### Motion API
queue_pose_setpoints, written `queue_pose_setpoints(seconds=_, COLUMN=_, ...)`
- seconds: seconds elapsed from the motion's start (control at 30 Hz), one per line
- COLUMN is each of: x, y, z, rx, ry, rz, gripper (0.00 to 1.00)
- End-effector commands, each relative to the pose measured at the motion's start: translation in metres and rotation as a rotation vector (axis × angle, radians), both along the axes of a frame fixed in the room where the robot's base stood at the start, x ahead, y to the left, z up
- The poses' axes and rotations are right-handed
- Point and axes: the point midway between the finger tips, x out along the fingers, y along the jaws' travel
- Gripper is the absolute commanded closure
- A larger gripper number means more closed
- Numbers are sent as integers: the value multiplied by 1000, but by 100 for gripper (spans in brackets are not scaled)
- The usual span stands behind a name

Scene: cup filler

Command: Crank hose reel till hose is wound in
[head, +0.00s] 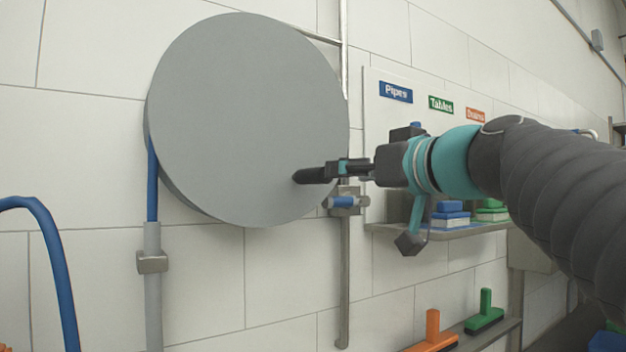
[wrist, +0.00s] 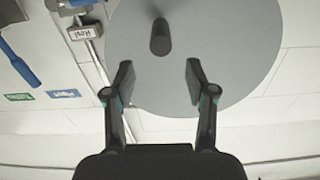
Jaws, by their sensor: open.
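The hose reel (head: 245,120) is a large grey disc on the tiled wall. A blue hose (head: 152,180) drops from its left edge into a grey pipe (head: 153,285). In the wrist view, the reel face (wrist: 230,60) carries a dark cylindrical crank handle (wrist: 160,38). The handle stands ahead of my gripper (wrist: 158,78), roughly midway between its open fingers, with nothing gripped. In the head view, my gripper (head: 318,174) points left in front of the reel's lower right. There the dark handle and fingertips overlap, so I cannot tell them apart.
A metal pipe with a blue-ended fitting (head: 345,201) runs beside the reel's right edge. A shelf (head: 445,232) with brushes and a label board stand behind my arm. Another blue hose (head: 55,250) curves at far left. Orange and green squeegees (head: 432,330) sit low right.

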Motion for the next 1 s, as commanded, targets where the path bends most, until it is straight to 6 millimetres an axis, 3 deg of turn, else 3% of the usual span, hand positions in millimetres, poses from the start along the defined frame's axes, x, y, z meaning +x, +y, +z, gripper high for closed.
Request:
queue_pose_setpoints(seconds=0.6, x=88, y=60, z=0, rx=-1, ry=4, rz=2, gripper=44)
queue_pose_setpoints(seconds=1.0, x=101, y=69, z=-1, rx=-1, ry=3, rz=0, gripper=44)
